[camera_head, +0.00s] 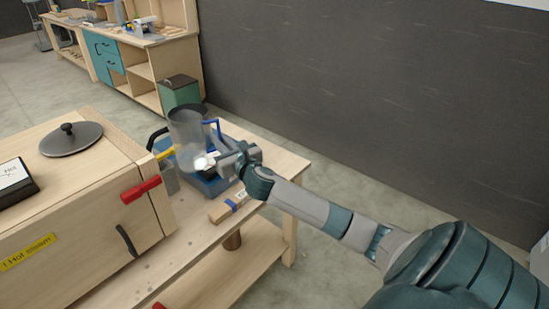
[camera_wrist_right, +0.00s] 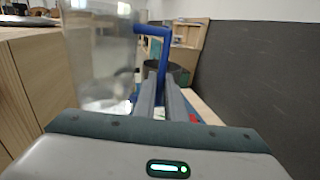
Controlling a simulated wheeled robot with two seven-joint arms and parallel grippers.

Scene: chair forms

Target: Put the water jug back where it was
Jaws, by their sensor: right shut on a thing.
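The water jug (camera_head: 186,135) is clear, with a dark rim and a blue handle (camera_head: 216,128). It looks about upright, over or on the blue item at the table's far end. I cannot tell whether its base touches anything. My right gripper (camera_head: 220,154) is shut on the jug's handle from the right side. In the right wrist view the jug (camera_wrist_right: 98,58) fills the left side, and the fingers (camera_wrist_right: 161,85) close on the blue handle (camera_wrist_right: 156,32). My left gripper is not in view.
A blue tray-like item (camera_head: 213,186) lies under the jug. A wooden steam box (camera_head: 85,205) with a red clamp (camera_head: 141,190) stands at left. A wooden block with blue tape (camera_head: 230,207) lies near the table edge. A green bin (camera_head: 180,92) and a dark wall (camera_head: 350,90) are beyond.

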